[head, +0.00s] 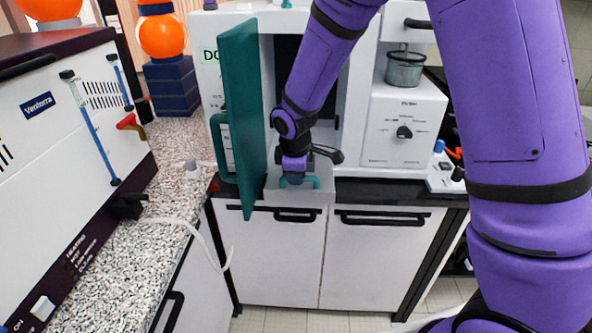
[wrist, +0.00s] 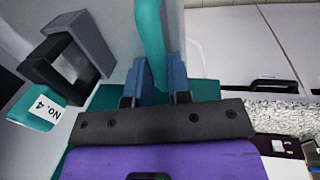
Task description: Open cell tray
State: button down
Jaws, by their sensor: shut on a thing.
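The cell tray (head: 277,190) is a light grey drawer low in the opening of a white instrument, with a teal handle (head: 313,183) on its front. My gripper (head: 293,178) reaches down to this handle. In the wrist view the two blue fingers of my gripper (wrist: 160,83) are shut on the teal handle bar (wrist: 150,35). The wrist view also shows a dark square holder (wrist: 62,70) and a teal piece labelled "No. 4" (wrist: 38,108). My arm hides part of the opening, and I cannot tell exactly how far the tray is out.
The instrument's teal door (head: 241,110) stands open just left of my forearm. A white unit with a black knob (head: 404,132) is to the right. A speckled counter (head: 150,235) with a white hose (head: 190,226) lies to the left. White cabinets (head: 275,260) are below.

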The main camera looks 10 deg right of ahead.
jog(key=shift+s, duration=0.2)
jog(key=c, duration=1.1)
grip_release()
jog(key=shift+a, duration=0.1)
jog(key=shift+o, duration=0.2)
jog(key=shift+r, duration=0.1)
jog(key=shift+r, duration=0.25)
notch_tip(320, 180, up, 10)
jog(key=s, duration=0.2)
jog(key=shift+a, duration=0.3)
